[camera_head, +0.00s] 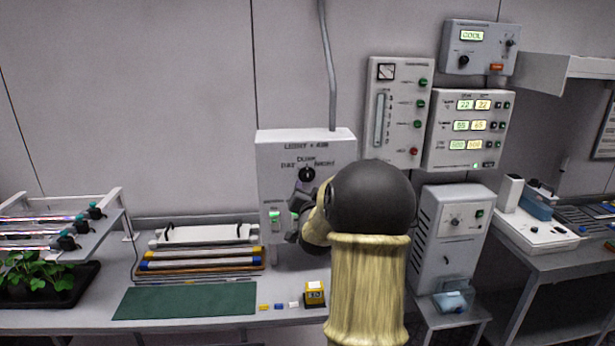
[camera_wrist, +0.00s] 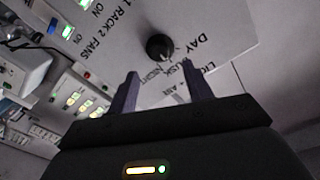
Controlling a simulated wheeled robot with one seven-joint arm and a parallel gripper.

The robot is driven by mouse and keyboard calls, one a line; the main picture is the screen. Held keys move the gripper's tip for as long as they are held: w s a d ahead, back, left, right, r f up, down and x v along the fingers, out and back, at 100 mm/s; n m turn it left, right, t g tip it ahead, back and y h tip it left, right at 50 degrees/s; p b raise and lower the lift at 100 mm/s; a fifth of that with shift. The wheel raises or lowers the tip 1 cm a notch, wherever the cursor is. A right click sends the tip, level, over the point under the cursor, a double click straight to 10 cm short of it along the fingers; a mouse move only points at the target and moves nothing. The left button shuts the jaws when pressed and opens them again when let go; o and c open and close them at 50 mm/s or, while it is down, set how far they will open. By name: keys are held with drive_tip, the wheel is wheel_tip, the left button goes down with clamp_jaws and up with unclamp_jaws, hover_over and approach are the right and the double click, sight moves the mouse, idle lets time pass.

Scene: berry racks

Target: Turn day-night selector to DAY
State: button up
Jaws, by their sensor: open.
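The day-night selector is a round black knob (camera_head: 307,174) on the front of a pale grey control box (camera_head: 270,150). Labels DAY, DUSK and NIGHT stand around it, DAY at its left in the head view. The knob also shows in the wrist view (camera_wrist: 160,46), beyond my fingertips and roughly between them. I cannot tell for sure which label its pointer faces. My gripper (camera_wrist: 163,85) is open and empty, its two fingers apart and clear of the knob. In the head view my gripper (camera_head: 296,222) is below the knob, partly hidden by my arm.
A lit green switch (camera_head: 275,215) sits low on the same box; RACK 2 and FANS labels show in the wrist view. Other panels (camera_head: 400,110) hang to the right.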

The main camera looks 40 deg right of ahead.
sight(307, 178)
drive_tip(key=p+x, duration=0.2)
drive_tip(key=x, duration=0.5)
drive_tip(key=shift+w+d, duration=0.15)
drive_tip(key=shift+w, duration=0.15)
drive_tip(key=c, duration=1)
